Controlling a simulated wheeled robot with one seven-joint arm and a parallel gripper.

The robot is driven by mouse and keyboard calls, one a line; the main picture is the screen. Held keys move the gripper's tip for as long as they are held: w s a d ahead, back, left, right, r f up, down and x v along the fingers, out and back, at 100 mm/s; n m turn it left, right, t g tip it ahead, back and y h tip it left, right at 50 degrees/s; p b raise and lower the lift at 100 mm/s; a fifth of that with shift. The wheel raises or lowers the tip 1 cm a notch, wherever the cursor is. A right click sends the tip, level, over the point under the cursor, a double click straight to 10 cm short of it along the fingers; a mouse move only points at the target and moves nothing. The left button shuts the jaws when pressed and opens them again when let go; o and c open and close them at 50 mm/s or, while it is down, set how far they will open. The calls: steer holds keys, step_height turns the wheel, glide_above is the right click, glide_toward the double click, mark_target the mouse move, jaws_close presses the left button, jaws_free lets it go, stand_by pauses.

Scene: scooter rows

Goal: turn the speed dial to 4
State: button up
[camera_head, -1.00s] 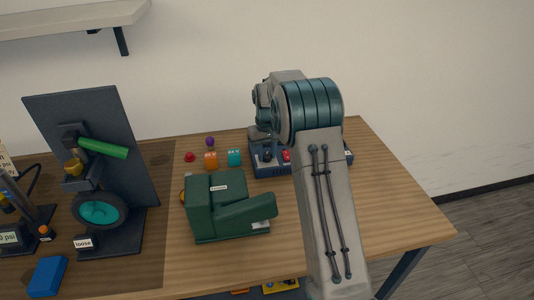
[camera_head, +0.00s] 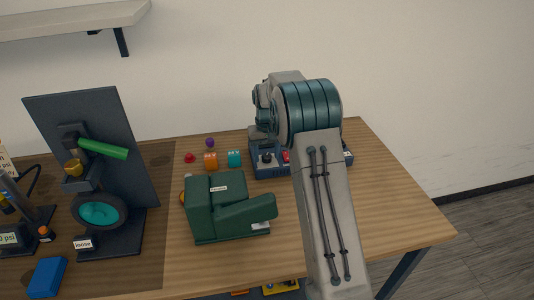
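A dark blue control box (camera_head: 268,172) stands near the back right of the table, partly hidden behind my arm. A dark knob (camera_head: 267,157) and a red switch (camera_head: 286,156) show on it. I cannot tell which knob is the speed dial, and no dial numbers can be read. My arm reaches over the box from the front right. My gripper is hidden behind the arm's thick jointed part, so its fingers do not show.
A green machine (camera_head: 228,222) stands in the middle of the table. Small orange (camera_head: 210,161) and teal (camera_head: 234,158) blocks lie left of the box. A dark stand (camera_head: 135,180) with a wheel and a blue block (camera_head: 47,277) are at left. The right tabletop is clear.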

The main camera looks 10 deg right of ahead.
mark_target(267, 155)
step_height(267, 155, up, 14)
steer(key=shift+b, duration=0.4)
stand_by(0.4)
steer(key=s+r+t, duration=0.1)
steer(key=s+r, duration=0.1)
steer(key=s, duration=0.7)
steer(key=s+r+t, duration=0.1)
steer(key=s+r, duration=0.2)
steer(key=s, duration=0.6)
steer(key=s+f, duration=0.3)
steer(key=s, duration=0.6)
steer(key=s+f+t, duration=0.1)
steer(key=s+f, duration=0.3)
steer(key=s, duration=0.6)
steer(key=shift+f+m, duration=0.3)
steer(key=shift+m, duration=0.1)
